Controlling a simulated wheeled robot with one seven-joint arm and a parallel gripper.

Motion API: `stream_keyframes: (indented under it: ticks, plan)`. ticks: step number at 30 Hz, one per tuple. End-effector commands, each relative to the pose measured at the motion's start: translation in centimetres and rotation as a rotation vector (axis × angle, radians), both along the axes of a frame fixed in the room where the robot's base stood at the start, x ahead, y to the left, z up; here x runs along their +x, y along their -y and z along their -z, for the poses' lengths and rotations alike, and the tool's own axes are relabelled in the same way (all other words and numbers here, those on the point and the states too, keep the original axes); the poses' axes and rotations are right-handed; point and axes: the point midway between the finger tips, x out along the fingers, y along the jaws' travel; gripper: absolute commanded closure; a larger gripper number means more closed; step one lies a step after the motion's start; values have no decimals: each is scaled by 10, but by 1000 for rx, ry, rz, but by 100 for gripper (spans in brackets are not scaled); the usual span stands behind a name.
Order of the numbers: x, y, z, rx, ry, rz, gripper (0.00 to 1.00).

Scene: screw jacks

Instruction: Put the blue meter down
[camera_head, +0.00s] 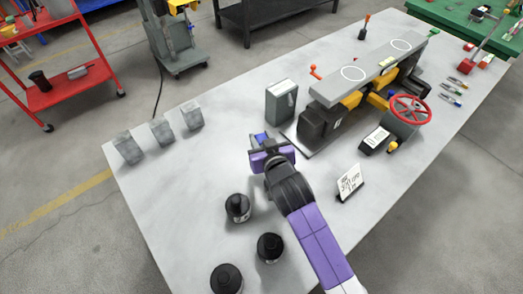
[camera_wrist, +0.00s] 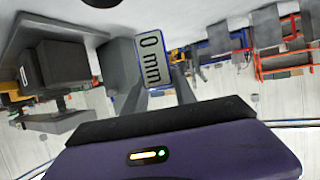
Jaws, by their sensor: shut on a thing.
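The blue meter (camera_head: 261,136) is mostly hidden by my gripper in the head view, with only a bit of blue showing. In the wrist view the meter (camera_wrist: 152,62) shows a pale face reading "0 mm" and a blue edge. My gripper (camera_head: 257,147) is shut on it, with the dark fingers (camera_wrist: 158,88) on either side of it. The gripper is over the grey table (camera_head: 185,190), left of the screw jack rig (camera_head: 350,90). I cannot tell whether the meter touches the table.
A grey box (camera_head: 280,103) stands just beyond my gripper. Several black round containers (camera_head: 238,208) stand nearer, and a sign card (camera_head: 350,181) is at the right. Three grey blocks (camera_head: 162,131) line the left edge. The table between blocks and gripper is clear.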

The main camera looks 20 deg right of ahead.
Motion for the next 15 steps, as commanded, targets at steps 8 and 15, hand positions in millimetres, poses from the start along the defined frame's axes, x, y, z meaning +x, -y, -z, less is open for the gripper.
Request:
stream_keyframes:
  ticks: [8,15]
  plan:
    - [0,0,30,1,1,0,100]
    - [0,0,60,0,1,0,100]
